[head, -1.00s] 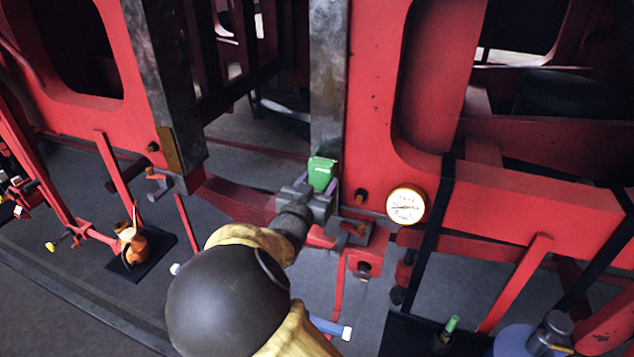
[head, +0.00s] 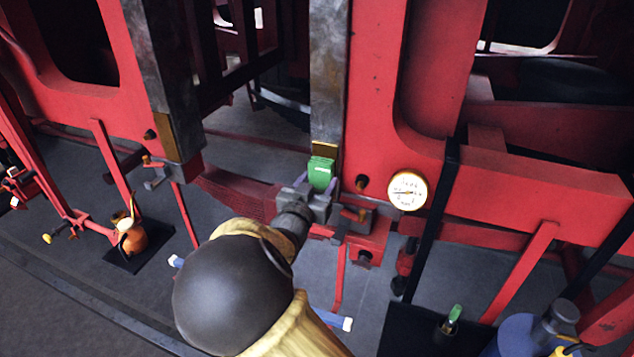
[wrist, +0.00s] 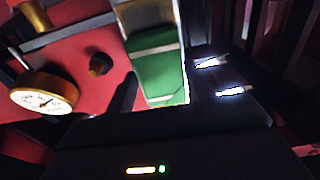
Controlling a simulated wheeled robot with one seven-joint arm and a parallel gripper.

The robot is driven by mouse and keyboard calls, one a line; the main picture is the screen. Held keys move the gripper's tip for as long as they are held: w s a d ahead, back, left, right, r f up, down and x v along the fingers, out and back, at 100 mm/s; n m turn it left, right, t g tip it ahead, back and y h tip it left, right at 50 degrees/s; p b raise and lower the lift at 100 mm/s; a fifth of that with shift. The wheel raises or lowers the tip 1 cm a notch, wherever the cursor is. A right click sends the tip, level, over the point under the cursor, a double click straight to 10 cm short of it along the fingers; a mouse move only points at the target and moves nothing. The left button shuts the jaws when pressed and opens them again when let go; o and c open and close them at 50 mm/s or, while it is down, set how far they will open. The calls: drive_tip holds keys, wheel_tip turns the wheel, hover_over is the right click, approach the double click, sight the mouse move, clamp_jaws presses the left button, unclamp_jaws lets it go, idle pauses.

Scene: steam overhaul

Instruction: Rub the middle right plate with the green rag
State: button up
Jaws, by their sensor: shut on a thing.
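The green rag (head: 320,172) is a folded block held in my gripper (head: 318,188). My gripper is shut on it. It lies at the lower end of the tall grey metal plate (head: 328,80) on the right side of the middle gap. A brass-coloured patch (head: 325,150) shows just above the rag.
A round gauge (head: 407,191) and a dark bolt (head: 361,182) are close on the right of my gripper. The red frame (head: 376,90) rises beside the plate. Another grey plate (head: 160,75) stands left of the gap. An oil can (head: 131,238) sits lower left.

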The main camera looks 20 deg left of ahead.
drive_tip(key=shift+f+b, duration=1.4)
drive_tip(key=shift+f, duration=0.5)
wheel_tip(320, 180, down, 4)
drive_tip(key=b, duration=0.3)
drive_tip(key=shift+s, duration=0.1)
drive_tip(key=shift+s+a+p, duration=0.15)
drive_tip(key=shift+s+p, duration=0.05)
drive_tip(key=shift+s, duration=1.25)
drive_tip(key=shift+s+a+p, duration=0.1)
drive_tip(key=shift+s+p, duration=0.05)
drive_tip(key=shift+s, duration=1.3)
